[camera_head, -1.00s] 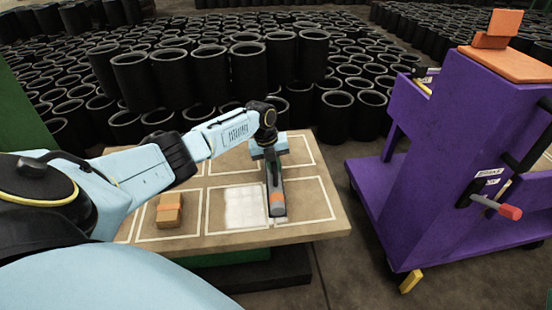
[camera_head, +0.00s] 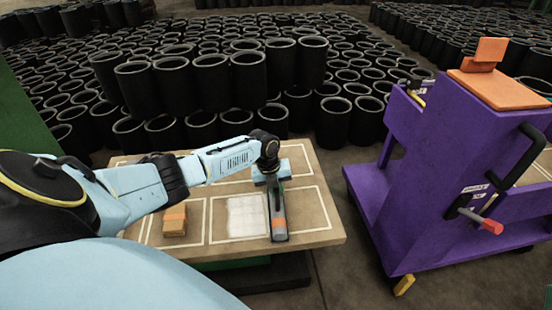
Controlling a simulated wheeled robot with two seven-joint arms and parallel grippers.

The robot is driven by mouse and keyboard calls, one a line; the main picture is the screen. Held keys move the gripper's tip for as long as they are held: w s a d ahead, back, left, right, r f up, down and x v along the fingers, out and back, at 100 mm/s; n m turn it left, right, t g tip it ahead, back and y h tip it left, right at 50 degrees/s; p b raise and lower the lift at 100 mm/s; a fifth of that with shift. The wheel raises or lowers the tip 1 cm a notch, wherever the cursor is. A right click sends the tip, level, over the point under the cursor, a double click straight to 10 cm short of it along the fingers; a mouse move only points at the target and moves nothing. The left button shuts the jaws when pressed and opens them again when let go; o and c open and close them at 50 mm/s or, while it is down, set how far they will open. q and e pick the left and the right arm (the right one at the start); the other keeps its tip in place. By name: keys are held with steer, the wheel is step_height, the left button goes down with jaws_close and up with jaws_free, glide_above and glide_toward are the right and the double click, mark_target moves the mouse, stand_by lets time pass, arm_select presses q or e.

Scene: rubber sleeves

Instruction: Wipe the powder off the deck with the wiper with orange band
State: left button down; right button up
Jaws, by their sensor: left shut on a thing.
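The white powder (camera_head: 246,215) is a squarish patch just left of the wiper, in a middle front marked square. The tan wooden deck (camera_head: 312,222) has white outlined squares. My right gripper is not in view.
A purple cart (camera_head: 428,180) with orange blocks and a red-tipped handle stands right, across a floor gap. Many black rubber sleeves (camera_head: 208,85) crowd behind the deck.

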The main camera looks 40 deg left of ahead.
mark_target(278, 197)
arm_select(q)
steer(key=shift+s+d+r+p, duration=0.1)
steer(key=shift+s+d+p, duration=0.55)
steer(key=shift+d+p, duration=0.2)
steer(key=shift+s+d+p, duration=0.55)
steer(key=shift+p, duration=0.15)
